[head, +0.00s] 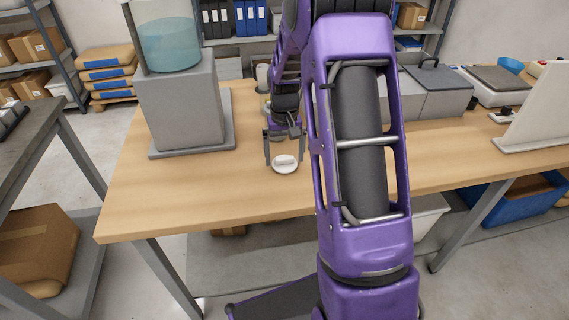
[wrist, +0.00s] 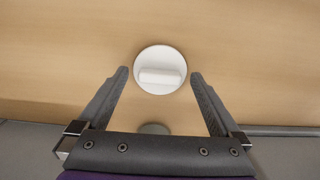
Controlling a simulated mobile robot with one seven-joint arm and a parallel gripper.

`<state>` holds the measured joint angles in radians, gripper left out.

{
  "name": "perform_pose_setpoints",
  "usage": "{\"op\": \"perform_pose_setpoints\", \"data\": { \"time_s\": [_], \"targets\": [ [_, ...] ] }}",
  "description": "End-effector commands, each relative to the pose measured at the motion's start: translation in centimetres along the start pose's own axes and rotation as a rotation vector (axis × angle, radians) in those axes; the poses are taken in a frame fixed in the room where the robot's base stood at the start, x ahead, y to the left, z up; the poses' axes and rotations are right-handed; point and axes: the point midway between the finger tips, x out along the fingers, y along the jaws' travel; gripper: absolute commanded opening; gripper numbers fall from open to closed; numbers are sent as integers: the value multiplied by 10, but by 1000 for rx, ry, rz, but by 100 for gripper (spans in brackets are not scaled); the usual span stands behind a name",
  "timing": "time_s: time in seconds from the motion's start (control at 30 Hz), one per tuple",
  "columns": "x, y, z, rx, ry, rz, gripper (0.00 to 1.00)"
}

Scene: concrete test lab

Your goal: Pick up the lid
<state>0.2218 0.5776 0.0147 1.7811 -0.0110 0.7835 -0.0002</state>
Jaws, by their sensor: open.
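The lid (head: 285,164) is a small round white disc with a raised bar handle, lying on the wooden table (head: 215,195). In the wrist view the lid (wrist: 160,69) lies just ahead of my fingertips, centred between them. My gripper (head: 285,160) points down over the lid, with its fingers spread to either side. In the wrist view my gripper (wrist: 160,75) is open and empty. Whether the fingertips are at the lid's height, I cannot tell.
A grey block with a glass tank (head: 180,100) stands left of my gripper. A grey-green round thing (wrist: 154,128) shows between my fingers. Grey boxes (head: 437,90) and a white panel (head: 540,110) are on the right. The table's front left is clear.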

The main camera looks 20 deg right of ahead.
Motion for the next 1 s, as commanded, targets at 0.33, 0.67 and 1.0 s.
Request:
{"op": "perform_pose_setpoints", "data": {
  "time_s": [0.33,0.67,1.0],
  "targets": [
    [2,0,0,0,1,0,84],
    [2,0,0,-1,1,0,35],
    [-20,0,-1,-1,5,1,35]
  ]
}}
